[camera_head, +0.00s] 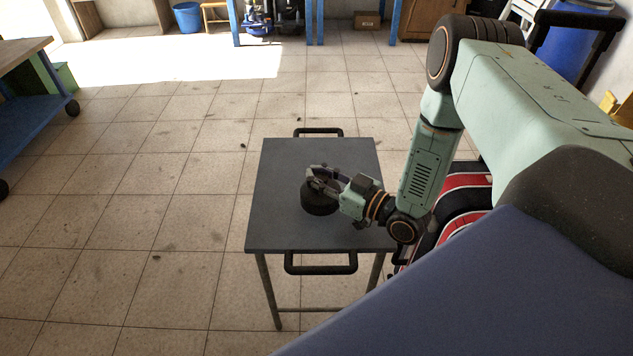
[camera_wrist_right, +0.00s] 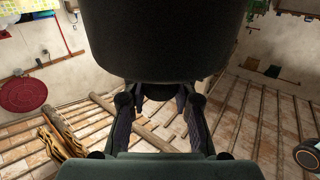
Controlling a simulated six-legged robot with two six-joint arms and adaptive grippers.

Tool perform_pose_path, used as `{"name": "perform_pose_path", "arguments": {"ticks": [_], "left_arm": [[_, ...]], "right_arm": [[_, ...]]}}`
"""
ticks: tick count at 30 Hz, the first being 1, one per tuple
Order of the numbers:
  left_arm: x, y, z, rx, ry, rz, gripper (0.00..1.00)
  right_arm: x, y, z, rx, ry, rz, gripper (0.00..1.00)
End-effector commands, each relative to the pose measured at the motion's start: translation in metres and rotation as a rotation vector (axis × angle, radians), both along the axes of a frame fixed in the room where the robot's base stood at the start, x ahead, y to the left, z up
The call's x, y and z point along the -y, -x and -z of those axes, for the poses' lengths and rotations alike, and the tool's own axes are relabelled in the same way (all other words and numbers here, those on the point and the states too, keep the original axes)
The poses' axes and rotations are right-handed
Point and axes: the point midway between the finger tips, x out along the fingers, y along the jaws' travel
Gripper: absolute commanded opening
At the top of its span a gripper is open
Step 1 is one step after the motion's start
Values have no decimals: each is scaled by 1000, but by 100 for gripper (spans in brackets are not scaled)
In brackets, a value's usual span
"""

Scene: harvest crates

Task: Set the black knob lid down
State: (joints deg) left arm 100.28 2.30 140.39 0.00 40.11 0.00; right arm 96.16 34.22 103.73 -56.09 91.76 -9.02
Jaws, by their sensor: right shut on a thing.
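The black knob lid (camera_head: 319,203) is a dark round disc at the middle of the small grey table (camera_head: 280,225). In the head view I cannot tell whether it touches the tabletop or hangs just above it. My right gripper (camera_head: 324,181) reaches in from the right and is shut on the lid's knob. In the right wrist view the lid (camera_wrist_right: 165,40) fills the top middle, and the fingers of my right gripper (camera_wrist_right: 160,98) close around its knob, which is partly hidden. My left gripper is in neither view.
The tabletop is otherwise clear, with black handles at its far edge (camera_head: 318,132) and near edge (camera_head: 320,268). Red and black things (camera_head: 465,190) stand right of the table, partly behind my arm. A blue cart (camera_head: 40,115) is at the left; tiled floor between is open.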

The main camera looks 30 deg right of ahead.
Motion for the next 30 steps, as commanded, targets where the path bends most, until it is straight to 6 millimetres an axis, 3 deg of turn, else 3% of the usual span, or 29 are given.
{"name": "perform_pose_path", "arguments": {"ticks": [2,26,27,30], "left_arm": [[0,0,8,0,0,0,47],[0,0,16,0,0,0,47],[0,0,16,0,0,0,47],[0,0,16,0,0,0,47]], "right_arm": [[0,0,11,1,0,-1,0],[-1,1,26,-9,2,-4,0],[-2,2,27,-11,1,-4,21],[-2,2,27,-12,0,-5,29]]}}
